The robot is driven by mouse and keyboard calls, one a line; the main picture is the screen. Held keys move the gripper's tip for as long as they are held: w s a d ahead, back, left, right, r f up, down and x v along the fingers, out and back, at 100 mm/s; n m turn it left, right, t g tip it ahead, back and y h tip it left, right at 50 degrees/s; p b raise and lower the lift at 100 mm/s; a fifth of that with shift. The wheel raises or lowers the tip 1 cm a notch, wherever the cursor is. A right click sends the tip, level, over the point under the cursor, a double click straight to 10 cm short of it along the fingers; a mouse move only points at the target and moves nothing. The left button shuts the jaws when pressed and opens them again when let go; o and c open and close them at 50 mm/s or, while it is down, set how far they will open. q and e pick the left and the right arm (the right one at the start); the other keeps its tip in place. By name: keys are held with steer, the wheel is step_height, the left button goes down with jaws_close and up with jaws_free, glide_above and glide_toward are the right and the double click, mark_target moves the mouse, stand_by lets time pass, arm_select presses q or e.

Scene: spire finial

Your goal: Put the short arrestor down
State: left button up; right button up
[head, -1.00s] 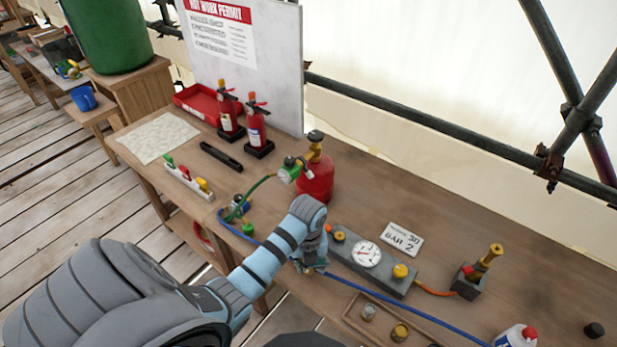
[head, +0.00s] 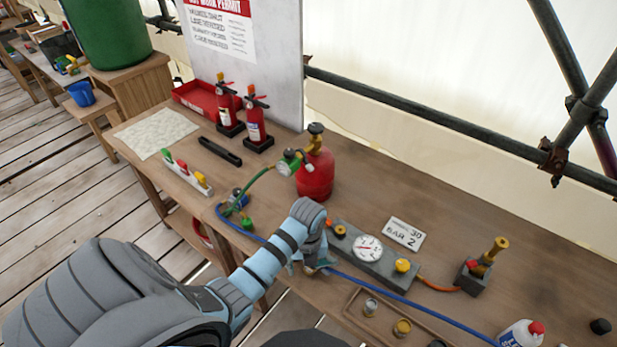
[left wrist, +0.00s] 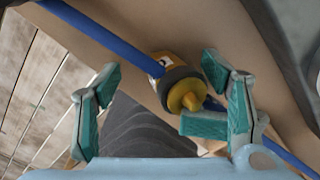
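My left gripper (head: 312,265) is over the front edge of the bench, beside the grey gauge block. In the left wrist view the left gripper (left wrist: 162,85) has its two green-padded fingers wide apart. A short yellow-and-dark cylinder with a white label patch, likely the short arrestor (left wrist: 184,88), lies between them, closer to the right finger. I cannot tell whether it touches that finger. It seems to lie at the bench top; the gripper hides it in the head view. My right gripper is not in view.
A blue hose (head: 390,294) runs along the bench close to the gripper. The gauge block (head: 372,255) stands behind it. A shallow wooden tray (head: 350,310) with small fittings is to the right. A red cylinder (head: 315,178) and extinguishers (head: 254,122) stand further back.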

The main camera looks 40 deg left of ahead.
arm_select(q)
step_height(320, 180, up, 8)
steer(key=shift+f+p, duration=0.1)
steer(key=shift+p, duration=0.65)
